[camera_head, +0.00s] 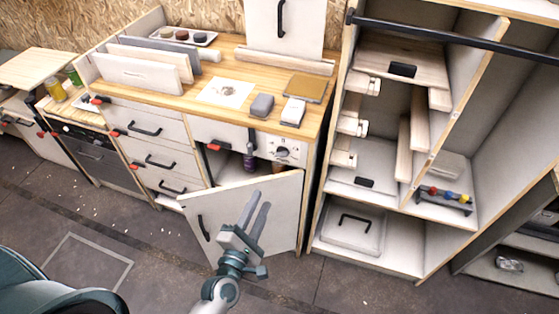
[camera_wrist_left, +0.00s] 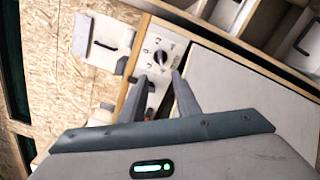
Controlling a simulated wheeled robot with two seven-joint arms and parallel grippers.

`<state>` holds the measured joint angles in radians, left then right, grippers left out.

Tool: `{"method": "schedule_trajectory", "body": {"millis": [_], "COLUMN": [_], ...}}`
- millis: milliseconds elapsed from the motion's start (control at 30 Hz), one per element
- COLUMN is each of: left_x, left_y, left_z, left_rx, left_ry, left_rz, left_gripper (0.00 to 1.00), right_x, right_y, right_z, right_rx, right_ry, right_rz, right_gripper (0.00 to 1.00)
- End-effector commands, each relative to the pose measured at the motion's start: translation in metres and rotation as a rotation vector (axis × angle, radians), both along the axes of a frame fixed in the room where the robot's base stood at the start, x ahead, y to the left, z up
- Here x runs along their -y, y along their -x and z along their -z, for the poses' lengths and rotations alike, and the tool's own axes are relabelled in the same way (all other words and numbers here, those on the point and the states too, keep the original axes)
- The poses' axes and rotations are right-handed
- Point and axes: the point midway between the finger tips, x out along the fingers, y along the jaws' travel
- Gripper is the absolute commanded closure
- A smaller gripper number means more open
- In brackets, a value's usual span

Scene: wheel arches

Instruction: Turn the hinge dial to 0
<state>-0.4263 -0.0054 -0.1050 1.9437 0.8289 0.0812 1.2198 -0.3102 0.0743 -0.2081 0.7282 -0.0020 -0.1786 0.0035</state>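The hinge dial (camera_head: 284,152) is a round black knob on a white panel at the right end of the counter front. It also shows in the left wrist view (camera_wrist_left: 160,57), with small marks around it too small to read, so its setting cannot be told. My left gripper (camera_head: 257,205) is below and in front of the dial, before the open white cabinet door (camera_head: 283,205). In the left wrist view its fingers (camera_wrist_left: 160,77) are apart and empty, pointing towards the dial without visible contact. My right gripper is not in view.
The wooden countertop (camera_head: 180,97) holds upright boards, blocks and a tray. A tall shelf unit (camera_head: 322,205) stands to the right of the dial.

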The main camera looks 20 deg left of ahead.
Motion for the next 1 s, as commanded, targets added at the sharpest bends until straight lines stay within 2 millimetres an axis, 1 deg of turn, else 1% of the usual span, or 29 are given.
{"method": "schedule_trajectory", "body": {"millis": [167, 267, 367, 500, 600, 767, 900, 1000], "left_x": [0.001, 0.001, 0.002, 0.003, 0.003, 0.004, 0.005, 0.006], "left_y": [-0.017, -0.031, -0.048, -0.073, -0.090, -0.119, -0.141, -0.153], "left_z": [-0.002, -0.002, -0.003, -0.002, -0.002, -0.002, -0.001, -0.001], "left_rx": [0.001, 0.001, 0.001, 0.001, 0.001, 0.000, -0.001, -0.001], "left_ry": [-0.001, -0.001, 0.000, -0.001, -0.001, -0.001, -0.002, -0.002], "left_rz": [-0.001, -0.001, 0.001, 0.001, 0.001, 0.000, 0.000, 0.002], "left_gripper": [0.70, 0.70, 0.70, 0.70, 0.70, 0.70, 0.70, 0.70], "right_x": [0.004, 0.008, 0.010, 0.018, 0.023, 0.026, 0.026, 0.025], "right_y": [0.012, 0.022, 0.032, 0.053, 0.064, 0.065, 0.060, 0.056], "right_z": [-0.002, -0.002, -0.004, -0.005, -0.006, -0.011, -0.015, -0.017], "right_rx": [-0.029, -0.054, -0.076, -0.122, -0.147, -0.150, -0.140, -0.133], "right_ry": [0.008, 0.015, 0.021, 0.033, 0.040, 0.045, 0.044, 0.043], "right_rz": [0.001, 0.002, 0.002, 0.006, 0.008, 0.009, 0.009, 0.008], "right_gripper": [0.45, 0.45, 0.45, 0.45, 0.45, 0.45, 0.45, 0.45]}}
